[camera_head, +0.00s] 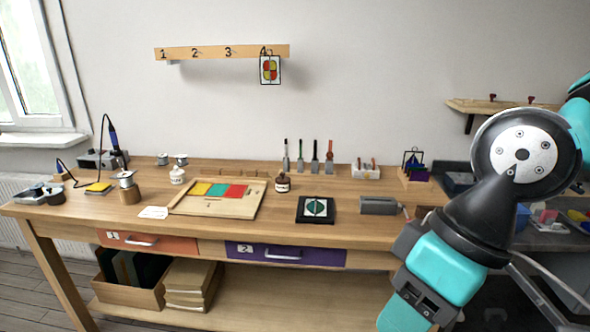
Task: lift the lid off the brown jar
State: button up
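The small brown jar (283,185) stands upright on the wooden workbench, a little right of the middle. It has a pale label on its front, and its top looks closed by a lid (283,174); the lid's details are too small to tell. My arm comes in from the right and its links run down past the bench's right front corner. The end of my arm with the gripper is not visible. Nothing of mine touches the jar.
The workbench (150,180) carries a board with coloured tiles (222,208) left of the jar, a white pot (177,175), a black-framed tile (316,209) to the right, and upright tools (315,155) behind. A grey block (379,205) stands farther right.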

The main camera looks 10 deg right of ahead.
aim_at(283, 178)
jog(key=u, duration=0.2)
jog(key=i, duration=1.75)
jog(key=u, duration=0.5)
